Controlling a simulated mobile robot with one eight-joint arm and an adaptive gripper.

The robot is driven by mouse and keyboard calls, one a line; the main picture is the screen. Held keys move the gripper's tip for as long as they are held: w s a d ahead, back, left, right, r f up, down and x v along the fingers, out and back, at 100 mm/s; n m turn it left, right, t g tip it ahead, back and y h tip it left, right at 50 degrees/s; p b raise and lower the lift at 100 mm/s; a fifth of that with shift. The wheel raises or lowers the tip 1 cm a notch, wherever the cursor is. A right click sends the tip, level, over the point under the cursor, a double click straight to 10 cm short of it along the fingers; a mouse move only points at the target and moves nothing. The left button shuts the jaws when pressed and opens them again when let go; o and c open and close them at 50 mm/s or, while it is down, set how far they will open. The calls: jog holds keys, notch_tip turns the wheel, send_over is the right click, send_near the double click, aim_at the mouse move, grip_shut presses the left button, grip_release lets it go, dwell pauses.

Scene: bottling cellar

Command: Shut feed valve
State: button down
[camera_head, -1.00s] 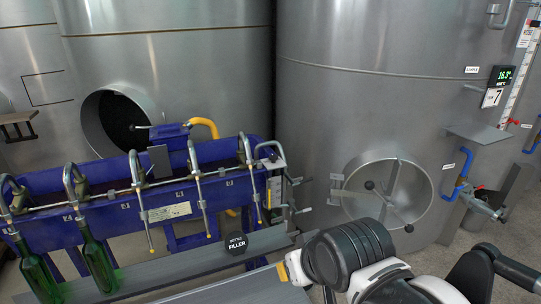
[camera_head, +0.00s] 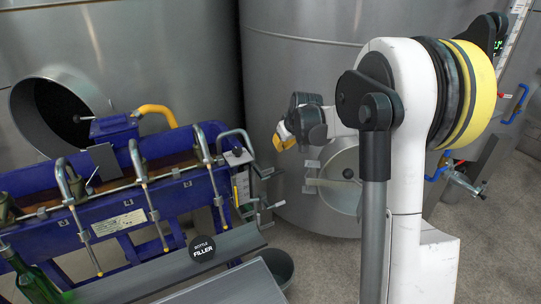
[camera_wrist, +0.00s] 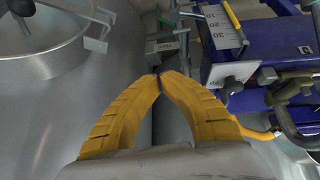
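No label I can read names the feed valve. At the right end of the blue bottle filler, small grey valve handles (camera_head: 264,173) stick out toward the tank. In the wrist view a grey fitting with a small tag (camera_wrist: 166,46) shows just beyond my fingertips; I cannot tell whether it is the feed valve or how its handle is set. My gripper (camera_head: 283,135) is in front of the large tank, above and right of the filler's end. In the wrist view its yellow fingers (camera_wrist: 158,76) meet at the tips with nothing visible between them.
The steel tank's round hatch (camera_head: 338,184) is partly hidden by my arm. A blue-handled tap (camera_head: 438,168) is at the tank's right side. The blue filler (camera_head: 115,222) stands left, with a green bottle (camera_head: 32,282) at its near end. A grey bucket (camera_head: 278,266) is on the floor.

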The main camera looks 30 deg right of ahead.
jog(key=shift+s+d+f+b+x, duration=0.1)
jog(key=shift+s+f+b+x, duration=0.25)
jog(key=shift+b+x, duration=1.2)
jog(key=shift+s+d+f+b+x, duration=0.15)
jog(key=shift+s+x, duration=0.25)
jog(key=shift+x, duration=2.45)
jog(key=shift+s+a+f+b+x, duration=0.1)
jog(key=shift+s+f+b+x, duration=0.25)
jog(key=shift+b+x, duration=1.25)
jog(key=shift+w+d+f+p, duration=0.1)
jog(key=shift+w+f+p, duration=0.25)
jog(key=shift+p, duration=0.3)
jog(key=shift+s+d+f+b, duration=0.1)
jog(key=shift+f+b, duration=0.1)
jog(key=shift+f, duration=0.25)
jog(key=shift+s+d+f+b, duration=0.1)
jog(key=shift+f+b, duration=0.05)
jog(key=shift+f, duration=0.3)
